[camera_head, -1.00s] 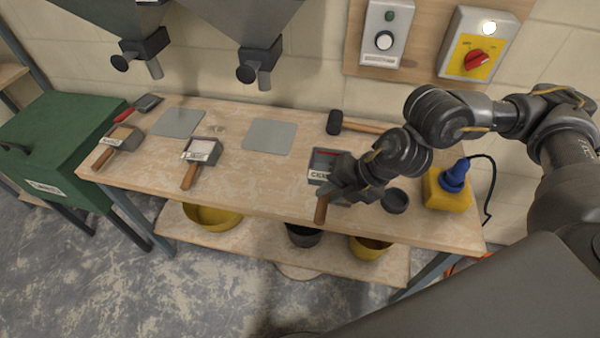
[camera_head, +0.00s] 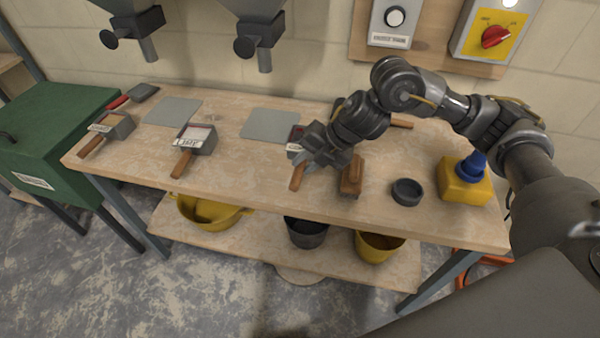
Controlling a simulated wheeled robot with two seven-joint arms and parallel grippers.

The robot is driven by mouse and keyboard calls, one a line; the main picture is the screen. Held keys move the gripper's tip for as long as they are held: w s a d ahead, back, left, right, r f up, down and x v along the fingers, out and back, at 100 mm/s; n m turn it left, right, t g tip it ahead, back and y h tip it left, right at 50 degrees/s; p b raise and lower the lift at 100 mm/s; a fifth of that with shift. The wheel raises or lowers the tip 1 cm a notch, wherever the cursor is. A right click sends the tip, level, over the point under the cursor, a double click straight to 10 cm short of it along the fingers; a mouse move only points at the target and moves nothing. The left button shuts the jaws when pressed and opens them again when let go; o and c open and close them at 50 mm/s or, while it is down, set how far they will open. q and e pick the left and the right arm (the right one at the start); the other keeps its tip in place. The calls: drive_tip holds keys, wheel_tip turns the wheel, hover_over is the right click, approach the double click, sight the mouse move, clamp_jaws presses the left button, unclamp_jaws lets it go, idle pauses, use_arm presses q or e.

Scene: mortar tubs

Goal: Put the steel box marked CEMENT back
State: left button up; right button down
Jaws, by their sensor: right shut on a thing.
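The steel box (camera_head: 293,148) with a wooden handle (camera_head: 297,176) is mostly hidden behind my right gripper (camera_head: 312,160). Only part of its pale label and a dark, reddish inside corner show, and the lettering is hard to read now. My right gripper is shut on it, just right of the right-hand grey plate (camera_head: 268,124). I cannot tell whether the box touches the bench (camera_head: 240,182). A similar box (camera_head: 195,139) with a label and wooden handle stands left of centre. Another (camera_head: 113,127) stands at the bench's left end. My left gripper is not in view.
A wooden block (camera_head: 351,176), a dark round dish (camera_head: 407,191) and a yellow block with a blue top (camera_head: 465,182) stand to the right. Another grey plate (camera_head: 172,111) lies left. Two hopper spouts (camera_head: 264,60) hang above. Tubs (camera_head: 305,232) sit on the lower shelf.

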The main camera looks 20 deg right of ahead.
sight(305, 161)
drive_tip(key=shift+w+a+f, duration=0.2)
drive_tip(key=shift+w+f, duration=0.85)
drive_tip(key=shift+f, duration=0.2)
wheel_tip(305, 161, down, 3)
drive_tip(key=shift+w+f, duration=0.15)
drive_tip(key=c, duration=1.2)
unclamp_jaws()
drive_tip(key=shift+c, duration=0.2)
drive_tip(key=v, duration=1.2)
